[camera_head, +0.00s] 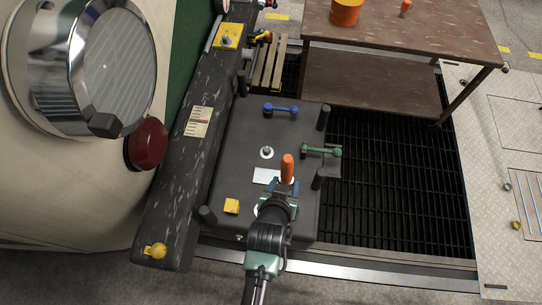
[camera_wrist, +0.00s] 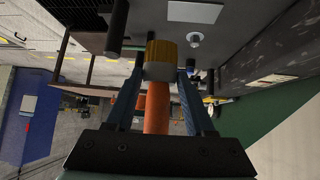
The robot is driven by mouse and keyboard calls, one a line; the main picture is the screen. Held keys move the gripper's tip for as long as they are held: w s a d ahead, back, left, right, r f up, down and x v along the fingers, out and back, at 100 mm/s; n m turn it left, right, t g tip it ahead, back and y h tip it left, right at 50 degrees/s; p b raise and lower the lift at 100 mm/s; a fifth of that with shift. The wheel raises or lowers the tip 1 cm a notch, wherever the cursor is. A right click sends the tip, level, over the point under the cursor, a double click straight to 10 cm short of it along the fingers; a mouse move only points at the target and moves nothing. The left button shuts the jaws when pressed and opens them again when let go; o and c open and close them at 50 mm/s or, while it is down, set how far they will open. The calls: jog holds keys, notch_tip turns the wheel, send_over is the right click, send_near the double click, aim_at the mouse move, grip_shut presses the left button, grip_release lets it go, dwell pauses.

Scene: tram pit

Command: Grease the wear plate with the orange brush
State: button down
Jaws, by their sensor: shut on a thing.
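The orange brush (camera_head: 288,168) is in my gripper (camera_head: 278,190), above the near part of the dark box-shaped unit. In the wrist view my gripper (camera_wrist: 160,88) has its two blue fingers on either side of the brush (camera_wrist: 157,105). The brush's pale and yellow end points away from the palm. A flat pale plate (camera_head: 264,176), which looks like the wear plate, lies on the unit's top just left of the brush. It also shows in the wrist view (camera_wrist: 195,12); the brush end appears apart from it there.
A long dark beam (camera_head: 185,180) borders the left. A bench (camera_head: 440,30) carries an orange bucket (camera_head: 346,12). Dark grating lies right.

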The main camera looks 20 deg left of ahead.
jog(key=a+f+t+b, duration=0.1)
jog(key=f+b, duration=0.2)
jog(key=b, duration=0.2)
jog(key=a+f+t+y+b, duration=0.1)
jog(key=a+f+b, duration=0.1)
jog(key=f+b, duration=0.2)
jog(key=w+a+f+b, duration=0.1)
jog(key=f+b, duration=0.3)
jog(key=b, duration=0.1)
jog(key=shift+a+f+n+t+y+b, duration=0.2)
jog(key=shift+f+n+t+y+b, duration=0.05)
jog(key=shift+n+t+y+b, duration=0.15)
jog(key=c, duration=1)
grip_release()
jog(key=shift+r+p, duration=0.4)
jog(key=shift+p, duration=0.05)
grip_shut()
